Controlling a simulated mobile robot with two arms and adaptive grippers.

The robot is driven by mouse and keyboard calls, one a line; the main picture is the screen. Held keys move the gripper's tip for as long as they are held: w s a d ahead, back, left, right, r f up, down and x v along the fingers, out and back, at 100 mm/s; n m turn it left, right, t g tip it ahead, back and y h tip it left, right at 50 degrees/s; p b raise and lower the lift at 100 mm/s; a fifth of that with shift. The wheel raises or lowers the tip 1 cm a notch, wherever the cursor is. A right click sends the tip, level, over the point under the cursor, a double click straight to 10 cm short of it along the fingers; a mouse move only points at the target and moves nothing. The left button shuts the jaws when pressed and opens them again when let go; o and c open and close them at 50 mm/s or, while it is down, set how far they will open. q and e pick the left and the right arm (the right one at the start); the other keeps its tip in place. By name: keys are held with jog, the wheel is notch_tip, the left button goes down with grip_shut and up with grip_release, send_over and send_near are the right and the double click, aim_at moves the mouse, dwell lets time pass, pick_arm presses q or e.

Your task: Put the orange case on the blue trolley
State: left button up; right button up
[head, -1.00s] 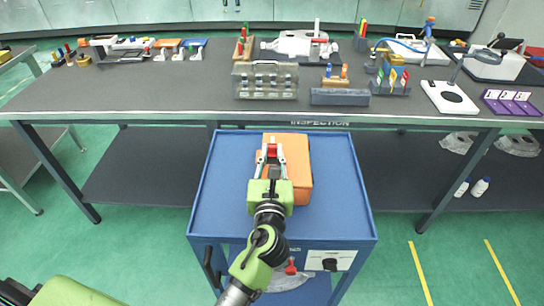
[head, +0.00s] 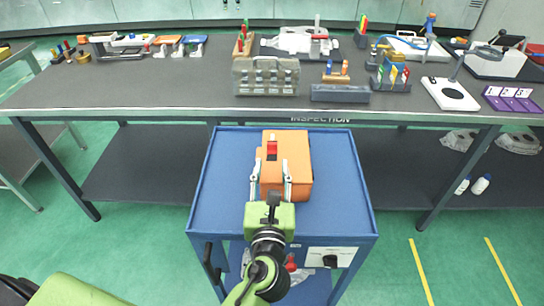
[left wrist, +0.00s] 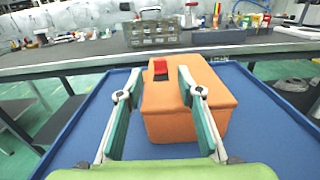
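My right gripper is not in view.
The grey inspection bench (head: 180,97) stands right behind the trolley, with several castings, a clear case (head: 265,78) and tools on it. A dark block (head: 340,94) sits near its front edge. Green floor is open at the lower left and right.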

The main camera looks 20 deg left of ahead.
pick_arm(q)
jog(key=v, duration=0.4)
jog(key=shift+s+f, duration=0.1)
jog(key=shift+s+d, duration=0.1)
jog(key=shift+s, duration=0.3)
